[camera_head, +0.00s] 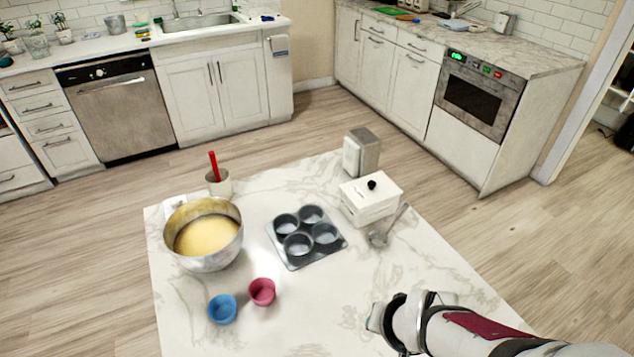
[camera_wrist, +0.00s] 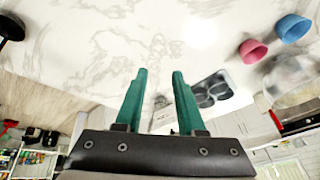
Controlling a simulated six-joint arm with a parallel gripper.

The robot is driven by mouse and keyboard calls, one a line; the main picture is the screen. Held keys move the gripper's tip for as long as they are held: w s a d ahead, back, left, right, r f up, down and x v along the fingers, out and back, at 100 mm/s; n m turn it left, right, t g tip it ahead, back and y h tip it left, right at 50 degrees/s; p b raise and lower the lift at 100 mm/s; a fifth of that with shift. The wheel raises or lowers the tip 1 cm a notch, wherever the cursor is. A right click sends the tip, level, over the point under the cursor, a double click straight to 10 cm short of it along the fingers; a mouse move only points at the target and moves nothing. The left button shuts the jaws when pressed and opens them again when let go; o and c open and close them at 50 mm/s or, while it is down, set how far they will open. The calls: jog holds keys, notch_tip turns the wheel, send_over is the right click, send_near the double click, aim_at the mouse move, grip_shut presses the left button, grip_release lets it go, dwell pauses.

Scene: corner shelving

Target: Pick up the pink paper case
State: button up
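The pink paper case (camera_head: 262,291) stands on the marble table, just right of the blue paper case (camera_head: 222,309). In the wrist view the pink case (camera_wrist: 253,51) is at the upper right, beside the blue case (camera_wrist: 291,29). My gripper (camera_wrist: 157,72) has two green fingers standing apart with nothing between them. It is well away from the pink case.
A bowl of batter (camera_head: 206,261), a muffin tin (camera_head: 296,263), a white box (camera_head: 368,207), a metal dispenser (camera_head: 366,152) and a cup with a red handle (camera_head: 218,184) stand farther back on the table (camera_head: 330,322). The table between my arm and the pink case is clear.

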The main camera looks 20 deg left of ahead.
jog(key=w+a+f+n+t+y, duration=0.2)
jog(key=w+a+f+n+t, duration=0.25)
jog(key=a, duration=0.45)
jog(key=n+y, duration=0.7)
jog(key=n, duration=0.1)
send_near(263, 293)
jog(key=r, duration=0.1)
jog(key=s+a+r, duration=0.1)
jog(key=s+r, duration=0.1)
jog(key=shift+s+a+r, duration=0.15)
jog(key=shift+s+a, duration=0.1)
jog(key=shift+a, duration=0.15)
jog(key=x, duration=0.7)
jog(key=shift+w+a, duration=0.1)
grip_shut()
